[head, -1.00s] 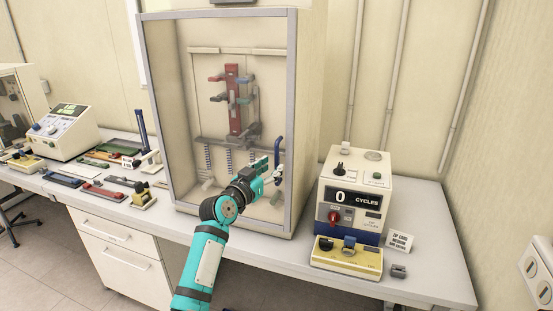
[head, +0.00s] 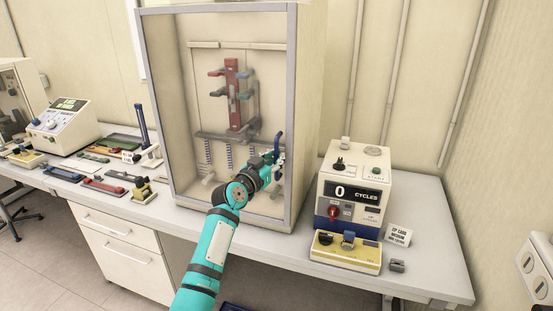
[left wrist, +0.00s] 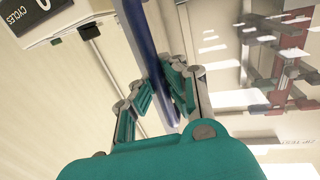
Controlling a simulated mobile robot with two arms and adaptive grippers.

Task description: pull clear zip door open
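The clear zip door (head: 185,110) is the transparent front of a tall cabinet with a grey frame, and it looks shut. A blue upright handle (head: 278,142) is on its lower right side. My left gripper (head: 274,164) is at this handle, in front of the door. In the left wrist view the handle (left wrist: 139,22) runs between the two fingers (left wrist: 160,84). They lean in close on both sides of it and appear shut on it; the lower end of the handle is partly hidden. My right gripper is not in view.
A red clamp fixture (head: 232,92) stands inside the cabinet. A cycle counter box (head: 351,200) with a yellow base stands close right of it, with a small sign (head: 398,235) beside it. Tools and another instrument (head: 62,125) cover the left of the bench.

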